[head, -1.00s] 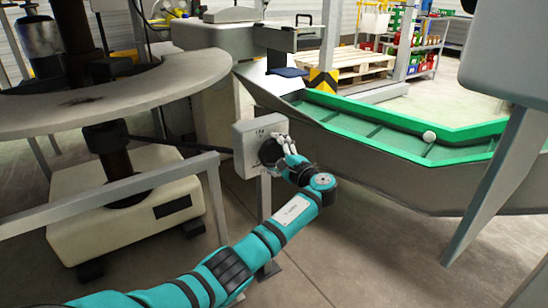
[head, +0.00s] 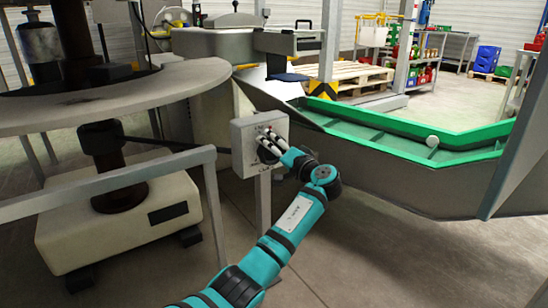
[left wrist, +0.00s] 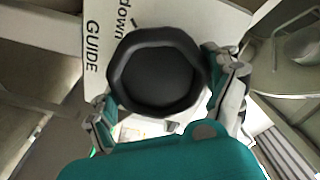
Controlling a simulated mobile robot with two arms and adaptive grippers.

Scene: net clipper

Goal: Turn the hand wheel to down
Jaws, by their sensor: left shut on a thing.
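The hand wheel is a black, many-sided knob (left wrist: 158,72) on a light grey control box (head: 240,134) that stands on a post. In the left wrist view the box's face shows the words "GUIDE" and "down" beside the wheel. My left gripper (head: 266,143) is at the box face in the head view, and it also shows in the left wrist view (left wrist: 165,95) with one finger on each side of the wheel, shut on it. In the head view the fingers partly hide the wheel. My right gripper is not in view.
A large round table (head: 140,97) and a grey rail (head: 110,180) stand left of the box. A green-edged chute (head: 400,144) runs along the right. A grey slanted post (head: 515,130) stands at the far right. Open floor (head: 380,250) lies in front.

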